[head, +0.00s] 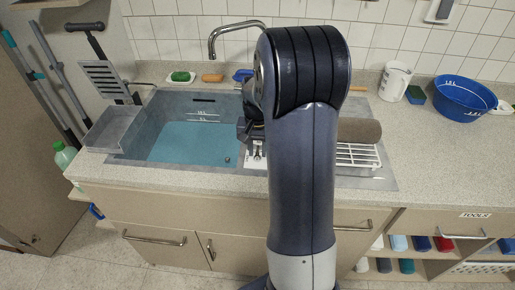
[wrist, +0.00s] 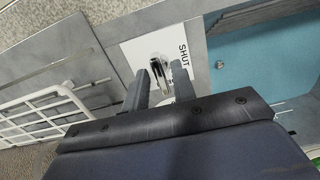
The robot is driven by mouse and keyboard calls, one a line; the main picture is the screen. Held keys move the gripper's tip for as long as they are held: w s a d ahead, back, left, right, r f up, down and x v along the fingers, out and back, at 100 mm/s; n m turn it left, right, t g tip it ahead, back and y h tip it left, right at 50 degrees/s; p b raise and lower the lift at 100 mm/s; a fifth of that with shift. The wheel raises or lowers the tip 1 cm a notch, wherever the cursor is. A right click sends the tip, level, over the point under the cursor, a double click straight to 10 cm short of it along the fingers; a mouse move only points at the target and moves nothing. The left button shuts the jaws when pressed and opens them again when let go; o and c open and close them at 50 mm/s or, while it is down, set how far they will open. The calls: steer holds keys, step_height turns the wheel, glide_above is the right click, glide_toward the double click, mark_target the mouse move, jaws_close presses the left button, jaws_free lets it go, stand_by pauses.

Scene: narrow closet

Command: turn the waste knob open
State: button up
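The waste knob (wrist: 158,65) is a small metal lever on a white plate (wrist: 133,52) in the wrist view, by the word SHUT. The plate also shows in the head view (head: 254,160), beside the sink basin, partly hidden by my arm. My gripper (wrist: 159,72) is open, its two fingers apart with the knob showing between their tips. I cannot tell whether either finger touches it. In the head view, my gripper is mostly hidden behind my arm. The sink basin (head: 196,142) holds blue water.
A white dish rack (head: 357,155) with a brown roll (head: 358,131) is right of my arm. The faucet (head: 212,48) arches over the basin's back. A white jug (head: 395,82) and a blue tub (head: 464,98) stand on the right counter. A grey tray (head: 113,128) sits at the basin's left.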

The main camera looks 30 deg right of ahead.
mark_target(258, 152)
steer(key=shift+o, duration=0.6)
steer(key=shift+r, duration=0.1)
step_height(258, 152, up, 11)
steer(key=shift+f, duration=0.2)
step_height(258, 152, down, 10)
steer(key=shift+f, duration=0.45)
steer(key=shift+n, duration=0.6)
steer(key=shift+r, duration=0.5)
